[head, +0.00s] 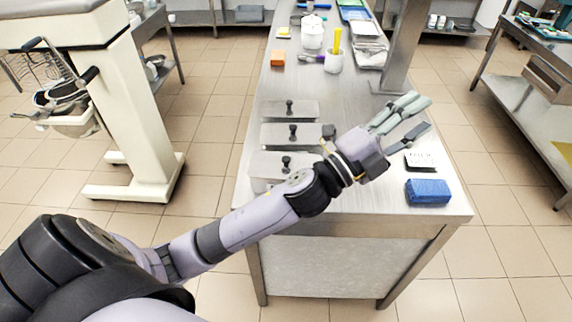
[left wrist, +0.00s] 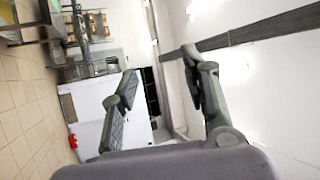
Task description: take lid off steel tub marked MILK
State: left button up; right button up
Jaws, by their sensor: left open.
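Three steel tubs with flat lids and black knobs stand in a row along the left side of the steel table: a far lid (head: 303,109), a middle lid (head: 275,134) and a near lid (head: 268,165). I cannot read a MILK mark on any of them. My left arm passes in front of the near tub and hides part of it. My left gripper (head: 425,114) is open and empty, above the table to the right of the lids. Its spread fingers (left wrist: 160,72) also show in the left wrist view, with nothing between them. My right gripper is not in view.
A blue block (head: 428,192) and a small white card (head: 421,161) lie at the table's near right. A post (head: 403,50) rises at the right edge. The table's middle is clear.

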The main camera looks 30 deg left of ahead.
pick_arm(q)
jog(key=s+d+r+m+g+h, duration=0.35)
jog(key=d+m+g+h, duration=0.5)
jog(key=m, duration=0.65)
jog(key=m+g+y, duration=1.1)
jog(key=m+y, duration=0.1)
jog(key=y, duration=0.8)
send_over(286, 158)
notch_tip(286, 158, down, 7)
jog(key=f, duration=0.3)
jog(key=f+p, duration=0.1)
jog(key=f, duration=0.7)
jog(key=shift+w+a+f, duration=0.15)
jog(key=shift+a+f, duration=0.1)
jog(key=shift+a, duration=0.1)
jog(key=f+p, duration=0.2)
jog(key=f, duration=0.1)
jog(key=f+p, duration=0.1)
jog(key=shift+d+f, duration=0.35)
jog(key=shift+f, duration=0.5)
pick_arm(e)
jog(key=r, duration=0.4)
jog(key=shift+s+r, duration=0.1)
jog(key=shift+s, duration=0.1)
